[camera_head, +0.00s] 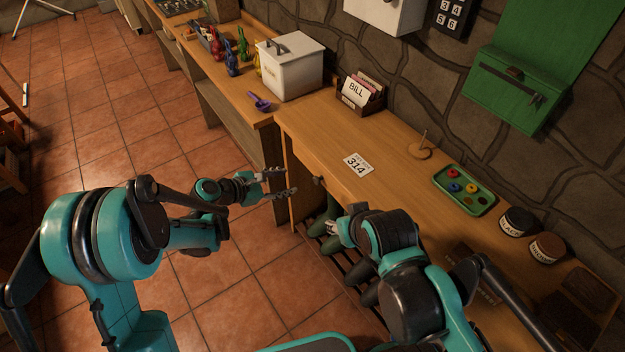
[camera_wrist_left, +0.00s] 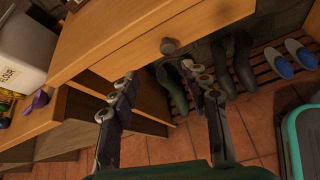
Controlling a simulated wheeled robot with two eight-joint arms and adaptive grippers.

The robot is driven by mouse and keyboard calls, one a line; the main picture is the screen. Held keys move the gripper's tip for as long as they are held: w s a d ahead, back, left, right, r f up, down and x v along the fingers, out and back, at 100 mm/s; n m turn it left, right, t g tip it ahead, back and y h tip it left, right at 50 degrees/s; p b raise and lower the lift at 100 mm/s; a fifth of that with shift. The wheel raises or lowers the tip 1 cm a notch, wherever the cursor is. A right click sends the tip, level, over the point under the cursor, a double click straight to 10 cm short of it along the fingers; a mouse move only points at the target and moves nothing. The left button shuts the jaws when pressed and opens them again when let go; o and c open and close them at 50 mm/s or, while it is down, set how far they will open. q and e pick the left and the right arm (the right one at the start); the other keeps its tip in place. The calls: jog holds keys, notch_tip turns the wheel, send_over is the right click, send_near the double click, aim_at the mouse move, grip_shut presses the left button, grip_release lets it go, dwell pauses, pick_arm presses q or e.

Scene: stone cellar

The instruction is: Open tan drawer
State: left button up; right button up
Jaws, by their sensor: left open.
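The tan drawer front (camera_wrist_left: 212,22) shows in the left wrist view under the wooden top, with a round dark knob (camera_wrist_left: 169,46). It looks flush with the table. The knob also shows in the head view (camera_head: 318,181) at the table's front edge. My left gripper (camera_head: 282,182) is open and empty, just left of the knob and apart from it. In the left wrist view its fingers (camera_wrist_left: 163,84) point up toward the drawer, with the knob beyond and between the tips. My right gripper (camera_head: 333,228) is low by the table front; its jaws are too small to read.
Green boots (camera_wrist_left: 172,90) and blue-toed shoes (camera_wrist_left: 292,58) stand on a slatted rack below the drawer. The tabletop holds a 314 card (camera_head: 358,165), a BILL box (camera_head: 360,94) and a green tray (camera_head: 464,190). A white bin (camera_head: 291,68) stands behind.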

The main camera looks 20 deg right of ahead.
aim_at(315, 180)
pick_arm(q)
jog(key=w+d+f+n, duration=0.1)
jog(key=d+f, duration=0.1)
jog(key=d, duration=0.1)
jog(key=d+f+n+h+b, duration=0.1)
jog(key=d+f, duration=0.1)
jog(key=d, duration=0.1)
jog(key=w+d+f+b, duration=0.1)
jog(key=d+f, duration=0.1)
jog(key=d, duration=0.1)
jog(key=shift+w+n, duration=0.3)
jog(key=shift+n, duration=0.1)
jog(key=shift+w+d+f, duration=0.2)
jog(key=shift+d, duration=0.2)
grip_shut()
